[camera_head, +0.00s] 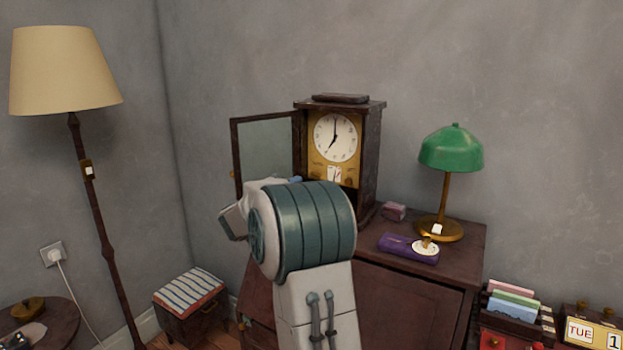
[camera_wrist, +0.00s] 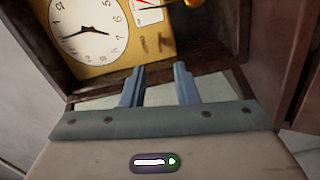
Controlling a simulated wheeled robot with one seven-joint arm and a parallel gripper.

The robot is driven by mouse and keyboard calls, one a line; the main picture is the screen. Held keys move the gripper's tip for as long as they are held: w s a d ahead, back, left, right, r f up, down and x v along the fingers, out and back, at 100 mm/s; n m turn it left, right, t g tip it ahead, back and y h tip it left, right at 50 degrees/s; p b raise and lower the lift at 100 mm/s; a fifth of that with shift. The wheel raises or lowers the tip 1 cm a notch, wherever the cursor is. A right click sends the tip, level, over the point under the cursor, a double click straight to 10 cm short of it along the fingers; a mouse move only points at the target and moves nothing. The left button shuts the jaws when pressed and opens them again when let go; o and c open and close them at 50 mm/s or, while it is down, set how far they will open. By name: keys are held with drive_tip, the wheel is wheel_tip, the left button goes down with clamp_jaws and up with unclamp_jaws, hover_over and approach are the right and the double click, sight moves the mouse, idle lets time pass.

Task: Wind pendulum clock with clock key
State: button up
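The pendulum clock (camera_head: 370,150) stands on the dark wooden cabinet, its glass door (camera_head: 266,150) swung open to the left. Its white dial (camera_head: 335,137) sits on a gold plate with a small white-and-red card and two small dark marks below. The wrist view shows the dial (camera_wrist: 88,30) and gold plate (camera_wrist: 125,62) close up, tilted. My gripper (camera_wrist: 158,75) is in front of the lower part of the open clock case, fingers apart with nothing seen between them. In the head view my arm hides most of the gripper and the lower clock. I see no clock key.
On the cabinet (camera_head: 462,256), right of the clock, are a small pink box (camera_head: 394,211), a purple case (camera_head: 400,248) with a round white-faced item, and a green lamp (camera_head: 451,150). The open door stands close beside my arm. A floor lamp (camera_head: 95,200) stands left.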

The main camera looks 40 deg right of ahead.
sight(315, 176)
drive_tip(key=x, duration=0.9)
drive_tip(key=shift+w+d, duration=0.2)
drive_tip(key=shift+d, duration=0.15)
clamp_jaws()
